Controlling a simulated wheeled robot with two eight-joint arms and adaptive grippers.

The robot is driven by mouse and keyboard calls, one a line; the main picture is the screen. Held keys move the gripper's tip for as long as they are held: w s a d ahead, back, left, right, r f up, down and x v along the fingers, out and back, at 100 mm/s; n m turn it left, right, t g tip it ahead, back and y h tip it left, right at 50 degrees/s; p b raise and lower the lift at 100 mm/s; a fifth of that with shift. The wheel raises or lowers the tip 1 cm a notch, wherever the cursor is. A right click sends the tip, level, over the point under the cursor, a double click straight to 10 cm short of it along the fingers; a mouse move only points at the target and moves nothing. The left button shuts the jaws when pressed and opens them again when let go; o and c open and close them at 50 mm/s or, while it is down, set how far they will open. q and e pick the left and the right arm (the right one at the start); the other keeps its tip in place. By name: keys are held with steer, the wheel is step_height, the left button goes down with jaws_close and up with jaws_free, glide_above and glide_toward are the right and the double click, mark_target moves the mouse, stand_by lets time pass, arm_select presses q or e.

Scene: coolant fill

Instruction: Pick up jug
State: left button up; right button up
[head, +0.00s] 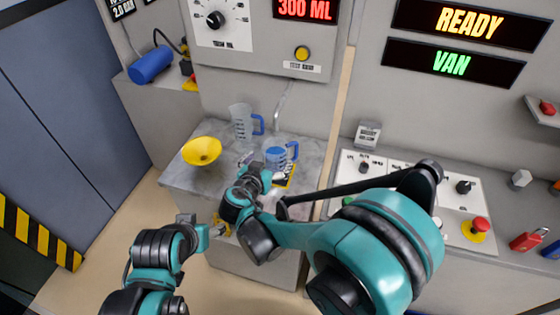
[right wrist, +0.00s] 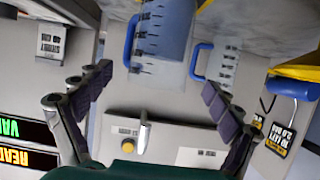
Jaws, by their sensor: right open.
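Two clear measuring jugs with blue handles stand on the grey worktop (head: 180,182). The nearer jug (head: 276,155) looks bluish inside and has its handle on the right. The other jug (head: 241,122) stands behind it to the left. My right gripper (head: 262,176) is just in front of the nearer jug. In the upside-down right wrist view, my right gripper (right wrist: 155,98) is open and empty, with the nearer jug (right wrist: 165,30) beyond its fingers and the farther jug (right wrist: 219,66) to the right. My left gripper (head: 196,226) is low in front of the worktop; its fingers are unclear.
A yellow funnel-like bowl (head: 201,151) sits on the worktop's left. A thin metal spout (head: 281,98) hangs from the dispenser panel (head: 245,48) above the jugs. A control console (head: 400,190) with knobs and a red button (head: 480,225) stands to the right.

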steer(key=b+x, duration=0.2)
steer(key=x, duration=0.5)
steer(key=shift+s+f, duration=0.1)
steer(key=shift+s, duration=0.15)
steer(key=shift+c, duration=0.7)
steer(key=c, duration=1.6)
steer(key=shift+d, duration=0.1)
